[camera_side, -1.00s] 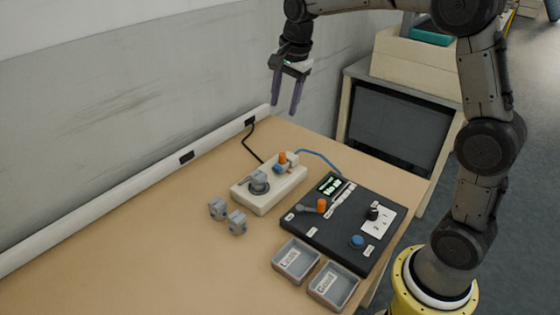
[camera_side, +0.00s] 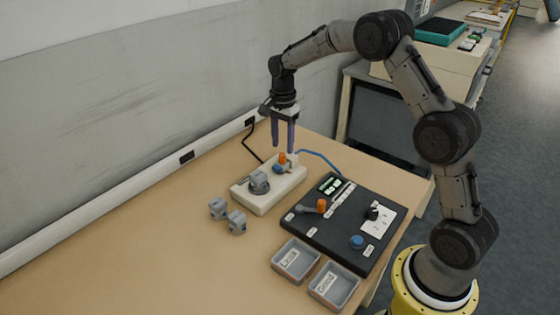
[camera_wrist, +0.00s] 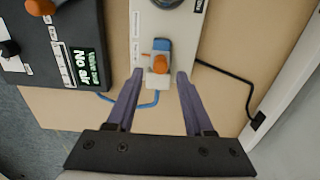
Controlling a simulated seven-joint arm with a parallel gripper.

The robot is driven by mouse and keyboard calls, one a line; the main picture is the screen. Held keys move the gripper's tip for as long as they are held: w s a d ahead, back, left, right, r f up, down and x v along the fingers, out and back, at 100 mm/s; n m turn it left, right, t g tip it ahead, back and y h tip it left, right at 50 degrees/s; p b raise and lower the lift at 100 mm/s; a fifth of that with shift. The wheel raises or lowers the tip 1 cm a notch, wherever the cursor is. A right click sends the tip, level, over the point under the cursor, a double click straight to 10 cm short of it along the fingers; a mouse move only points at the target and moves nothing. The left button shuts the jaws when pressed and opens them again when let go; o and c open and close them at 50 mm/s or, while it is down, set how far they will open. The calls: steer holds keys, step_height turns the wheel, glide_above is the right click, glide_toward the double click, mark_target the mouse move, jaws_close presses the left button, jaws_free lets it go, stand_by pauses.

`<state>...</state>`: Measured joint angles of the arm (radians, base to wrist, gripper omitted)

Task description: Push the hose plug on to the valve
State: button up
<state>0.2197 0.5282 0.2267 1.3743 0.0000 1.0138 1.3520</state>
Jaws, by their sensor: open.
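A blue valve (camera_side: 278,169) with an orange knob (camera_side: 282,157) sits on a cream fixture (camera_side: 268,202); the valve also shows in the wrist view (camera_wrist: 162,46). A pale block (camera_wrist: 157,83), apparently the hose plug, lies close beside the valve with the blue hose (camera_wrist: 150,104) running from it. I cannot tell if plug and valve touch. My gripper (camera_side: 284,150) is open, pointing down just above the plug end of the fixture. In the wrist view its fingers (camera_wrist: 160,73) stand either side of the knob and plug, holding nothing.
A black panel (camera_side: 287,234) beside the fixture has a display reading "No air" (camera_wrist: 85,68), an orange-ended lever (camera_side: 321,205) and a blue button (camera_side: 357,242). Two grey trays (camera_side: 274,267) stand in front. Two loose grey parts (camera_side: 217,209) lie left. The wall is behind.

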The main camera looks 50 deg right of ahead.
mark_target(282, 154)
steer(key=shift+f, duration=0.2)
stand_by(0.3)
steer(key=shift+f, duration=2.3)
steer(key=c, duration=0.7)
